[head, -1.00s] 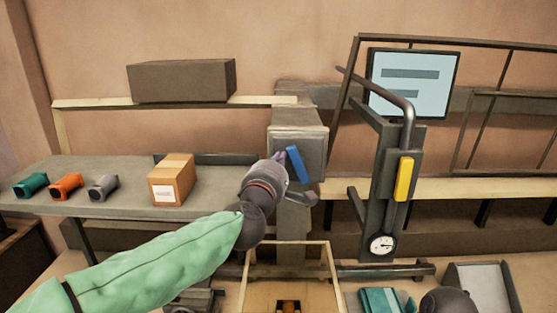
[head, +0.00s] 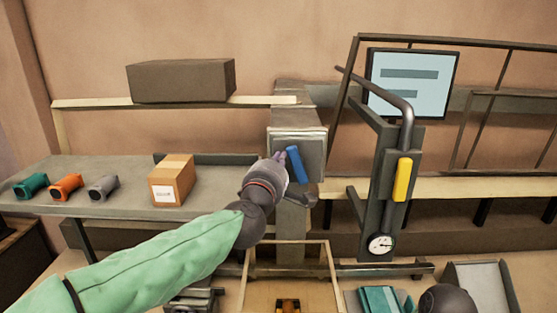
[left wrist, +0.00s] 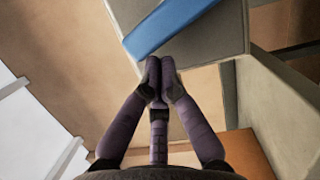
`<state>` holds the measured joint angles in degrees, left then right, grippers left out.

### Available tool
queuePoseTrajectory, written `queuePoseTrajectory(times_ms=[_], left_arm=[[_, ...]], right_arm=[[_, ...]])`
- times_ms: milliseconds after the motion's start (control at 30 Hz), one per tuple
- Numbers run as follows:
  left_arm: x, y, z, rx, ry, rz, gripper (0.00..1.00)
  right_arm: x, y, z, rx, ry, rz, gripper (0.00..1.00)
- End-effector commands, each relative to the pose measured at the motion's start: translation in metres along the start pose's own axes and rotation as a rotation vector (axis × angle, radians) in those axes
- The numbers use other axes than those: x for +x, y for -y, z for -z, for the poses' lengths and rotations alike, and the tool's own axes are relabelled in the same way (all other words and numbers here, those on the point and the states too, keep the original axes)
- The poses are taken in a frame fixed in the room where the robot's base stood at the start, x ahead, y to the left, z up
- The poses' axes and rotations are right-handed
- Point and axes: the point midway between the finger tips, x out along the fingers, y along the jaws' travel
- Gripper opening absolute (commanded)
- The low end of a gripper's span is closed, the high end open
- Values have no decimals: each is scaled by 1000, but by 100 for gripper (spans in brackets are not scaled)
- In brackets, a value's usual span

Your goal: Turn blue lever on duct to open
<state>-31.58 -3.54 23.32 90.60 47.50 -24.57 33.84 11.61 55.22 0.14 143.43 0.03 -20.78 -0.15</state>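The blue lever (head: 297,164) is a flat bar on the front of the grey duct box (head: 311,146). It leans, with its top end to the left and its lower end to the right. In the left wrist view the lever (left wrist: 168,25) crosses the top of the picture at a slant. My left gripper (head: 279,157) is just left of the lever in the head view. In the left wrist view its fingertips (left wrist: 160,66) are together with nothing between them, close below the lever's edge. I cannot tell whether they touch it. My right gripper's fingers do not show.
A grey table (head: 120,187) at left holds a cardboard box (head: 172,180) and teal, orange and grey items. Right of the duct stands a post with a yellow handle (head: 403,180) and a gauge (head: 381,244). An open wooden crate (head: 334,270) lies below the duct.

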Motion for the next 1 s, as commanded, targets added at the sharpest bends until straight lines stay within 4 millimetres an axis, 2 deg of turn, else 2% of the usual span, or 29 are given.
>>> queuePoseTrajectory(times_ms=[1000], left_arm=[[0,-1,-2,43,2,12,0]], right_arm=[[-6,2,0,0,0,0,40]])
